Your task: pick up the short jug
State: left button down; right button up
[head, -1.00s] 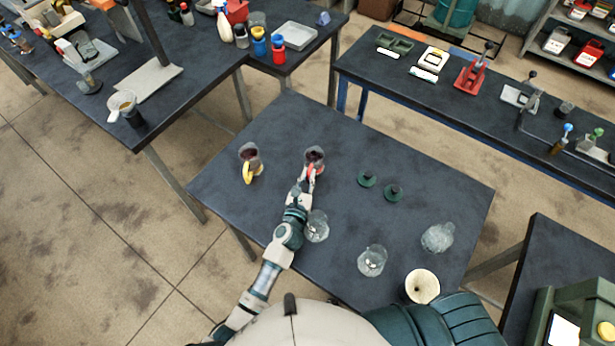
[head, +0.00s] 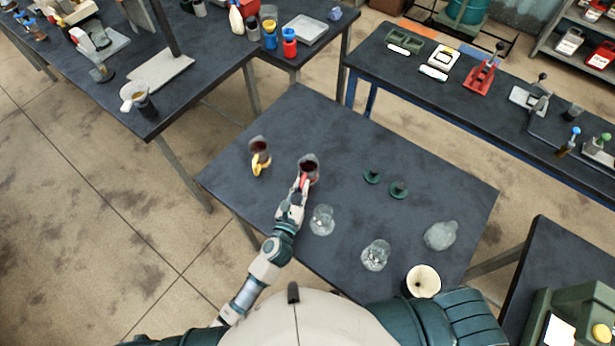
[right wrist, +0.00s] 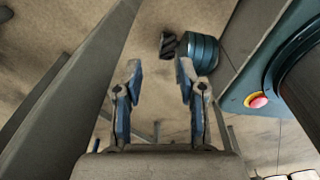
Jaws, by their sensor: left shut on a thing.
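A dark-filled jug with a red handle (head: 309,163) is at the middle-left of the near table in the head view. My left gripper (head: 304,184) is shut on its red handle from the near side. I cannot tell whether the jug's base touches the table. A second dark-filled jug with a yellow handle (head: 260,147) stands to its left, apart from the gripper. My right gripper (right wrist: 159,70) is open and empty in the right wrist view, with floor behind its fingers.
The near table (head: 330,125) also holds two green discs (head: 398,190), clear glass vessels (head: 322,220) (head: 375,255), another clear vessel (head: 440,236) and a cream funnel (head: 424,281). One glass vessel stands close right of my left forearm. The table's far part is clear.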

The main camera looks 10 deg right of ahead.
pick_arm(q)
jog(key=s+a, duration=0.3)
jog(key=shift+a+r, duration=0.2)
jog(key=shift+a, duration=0.05)
jog(key=v, duration=0.3)
jog(key=shift+s+a+r, duration=0.15)
jog(key=shift+a+r, duration=0.05)
pick_arm(e)
jog(key=shift+a, duration=0.35)
pick_arm(q)
jog(key=shift+a, duration=0.15)
pick_arm(e)
jog(key=shift+a, duration=0.1)
jog(key=shift+a, duration=0.15)
